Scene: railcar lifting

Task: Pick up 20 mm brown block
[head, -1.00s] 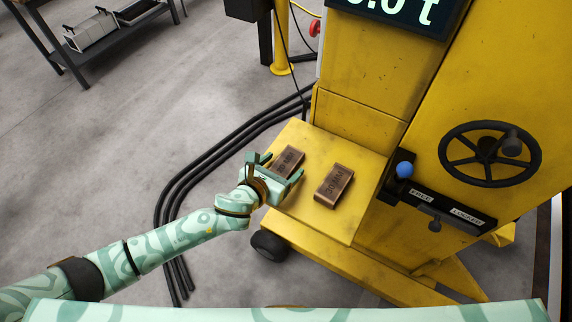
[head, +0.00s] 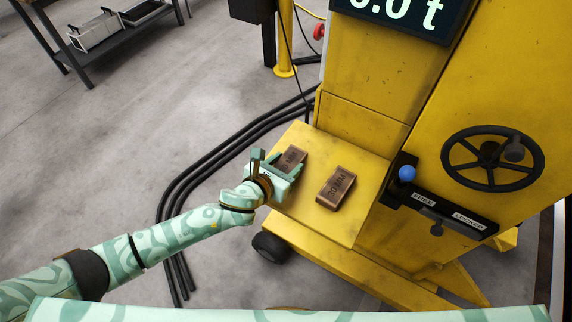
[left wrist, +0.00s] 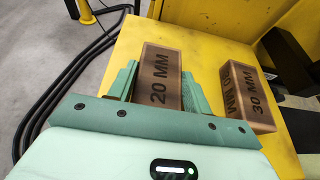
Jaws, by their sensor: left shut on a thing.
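The 20 mm brown block (head: 291,158) lies on the yellow platform (head: 310,208), partly hidden by my left gripper in the head view. In the left wrist view the block (left wrist: 160,75) shows its "20 MM" label, between the two green fingers. My left gripper (head: 281,167) is shut on it; the fingers (left wrist: 160,84) stand at its left and right sides. The block looks to be at platform level; I cannot tell whether it is lifted. My right gripper is not in view.
A second brown block marked "30 MM" (head: 336,188) lies just right, also in the left wrist view (left wrist: 248,97). The yellow machine (head: 365,75) rises behind, with a black handwheel (head: 491,158) and a blue-knobbed lever (head: 406,174). Black cables (head: 200,160) run along the floor left.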

